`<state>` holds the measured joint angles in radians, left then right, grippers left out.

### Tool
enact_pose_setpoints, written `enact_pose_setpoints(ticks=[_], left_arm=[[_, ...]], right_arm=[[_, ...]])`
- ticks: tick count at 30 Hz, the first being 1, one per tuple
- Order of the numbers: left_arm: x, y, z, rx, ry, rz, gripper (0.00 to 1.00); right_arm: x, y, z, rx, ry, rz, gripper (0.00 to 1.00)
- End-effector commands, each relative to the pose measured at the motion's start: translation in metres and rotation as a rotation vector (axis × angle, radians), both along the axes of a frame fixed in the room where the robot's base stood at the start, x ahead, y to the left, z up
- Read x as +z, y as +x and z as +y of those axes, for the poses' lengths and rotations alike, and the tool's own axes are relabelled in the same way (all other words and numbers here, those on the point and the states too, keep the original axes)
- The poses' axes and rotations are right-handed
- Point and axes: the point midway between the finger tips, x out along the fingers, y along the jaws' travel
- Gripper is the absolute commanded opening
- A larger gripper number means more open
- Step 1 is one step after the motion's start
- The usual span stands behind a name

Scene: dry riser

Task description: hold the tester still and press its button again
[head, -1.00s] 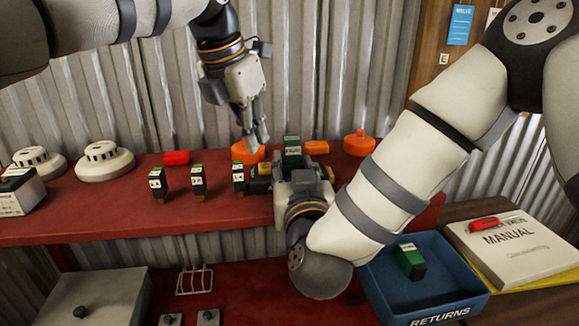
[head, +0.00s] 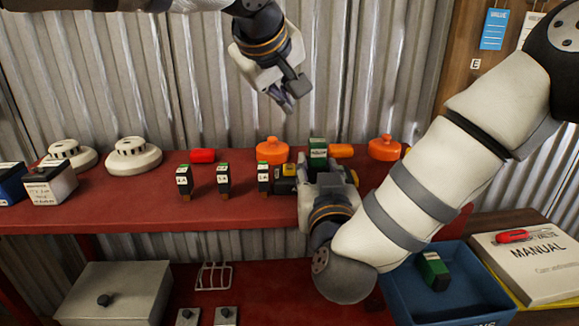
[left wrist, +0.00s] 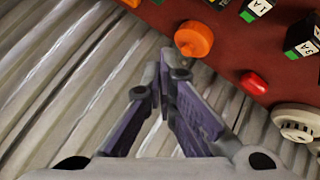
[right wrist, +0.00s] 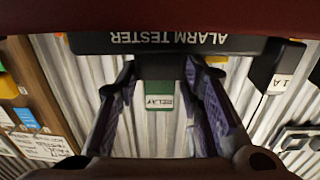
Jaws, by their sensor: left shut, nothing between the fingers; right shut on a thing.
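The alarm tester (right wrist: 170,42) is a dark box with its name upside down in the right wrist view. In the head view it sits on the red shelf, mostly hidden behind my right gripper (head: 325,178). A green-topped relay (head: 318,150) stands upright at the tester. The tester's button cannot be made out. My left gripper (head: 287,104) is shut and empty, in the air above and left of the tester. Its fingertips show in the left wrist view (left wrist: 163,78).
Several labelled relays, including one (head: 223,178), stand left of the tester on the red shelf (head: 110,208). Orange caps (head: 385,148), a red part (head: 203,156) and white detectors (head: 134,155) are behind. A blue returns tray (head: 400,300) holds one relay. Corrugated metal backs the shelf.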

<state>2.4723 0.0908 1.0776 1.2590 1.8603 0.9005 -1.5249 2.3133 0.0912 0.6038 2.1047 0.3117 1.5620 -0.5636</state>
Motion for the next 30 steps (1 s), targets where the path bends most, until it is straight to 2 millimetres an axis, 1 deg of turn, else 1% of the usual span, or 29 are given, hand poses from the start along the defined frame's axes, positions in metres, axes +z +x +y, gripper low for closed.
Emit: enact_pose_setpoints(ticks=[5,12,18,22,30], left_arm=[[-0.022,0.0,0.0,0.0,0.002,0.003,0.0],[-0.058,0.0,0.0,0.001,0.002,0.003,0.0],[-0.079,0.0,0.0,0.001,0.001,0.003,0.0],[-0.085,0.0,0.0,0.001,-0.001,0.003,0.0],[-0.086,0.0,0.0,0.001,-0.001,0.003,0.0]], right_arm=[[-0.001,0.0,0.0,0.0,-0.001,0.001,0.0],[-0.001,0.0,0.0,0.0,-0.001,0.001,0.0],[-0.001,0.0,0.0,0.0,-0.001,0.001,0.0],[-0.001,0.0,0.0,0.0,-0.001,0.001,0.0],[0.0,0.0,0.0,0.0,-0.001,0.001,0.0]])
